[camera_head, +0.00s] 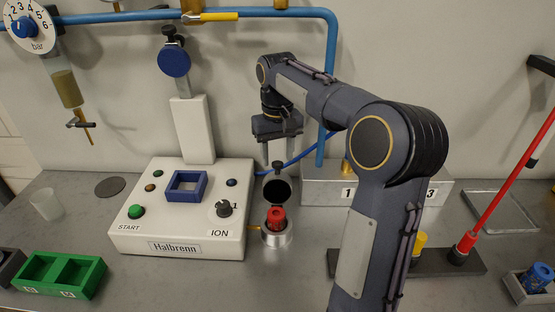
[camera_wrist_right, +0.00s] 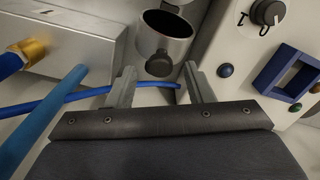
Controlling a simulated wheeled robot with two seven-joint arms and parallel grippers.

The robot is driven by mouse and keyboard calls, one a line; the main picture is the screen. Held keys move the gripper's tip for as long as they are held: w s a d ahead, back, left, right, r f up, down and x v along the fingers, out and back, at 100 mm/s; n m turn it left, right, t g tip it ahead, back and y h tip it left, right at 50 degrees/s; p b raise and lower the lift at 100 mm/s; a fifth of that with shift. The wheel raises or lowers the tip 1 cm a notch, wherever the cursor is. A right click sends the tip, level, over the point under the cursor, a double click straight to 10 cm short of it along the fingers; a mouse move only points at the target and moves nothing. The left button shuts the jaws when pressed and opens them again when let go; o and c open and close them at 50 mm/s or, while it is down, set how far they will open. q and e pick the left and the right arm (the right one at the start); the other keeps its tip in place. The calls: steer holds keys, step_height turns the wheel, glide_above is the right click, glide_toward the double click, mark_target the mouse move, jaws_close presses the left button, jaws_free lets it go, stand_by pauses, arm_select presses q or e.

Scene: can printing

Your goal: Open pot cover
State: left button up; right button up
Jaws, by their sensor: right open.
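The small metal pot (camera_head: 276,238) stands at the right side of the white machine, with a red piece (camera_head: 277,217) inside it. Its round cover (camera_head: 277,191) stands raised at the back of the pot, its dark face toward the head camera. A dark knob (camera_head: 278,167) shows at the cover's top; the knob also shows in the right wrist view (camera_wrist_right: 159,66). My right gripper (camera_head: 278,161) is open, pointing down above the cover. In the wrist view its fingers (camera_wrist_right: 159,74) lie on either side of the knob, apart from it. My left gripper is out of view.
The white machine (camera_head: 135,236) with buttons and a blue square frame (camera_head: 185,185) is left of the pot. A metal block (camera_head: 320,188) and blue hose (camera_wrist_right: 75,97) are close by. A green tray (camera_head: 93,284) is front left; a red lever (camera_head: 510,180) rises right.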

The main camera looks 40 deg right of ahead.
steer(key=shift+f, duration=0.9)
jaws_close()
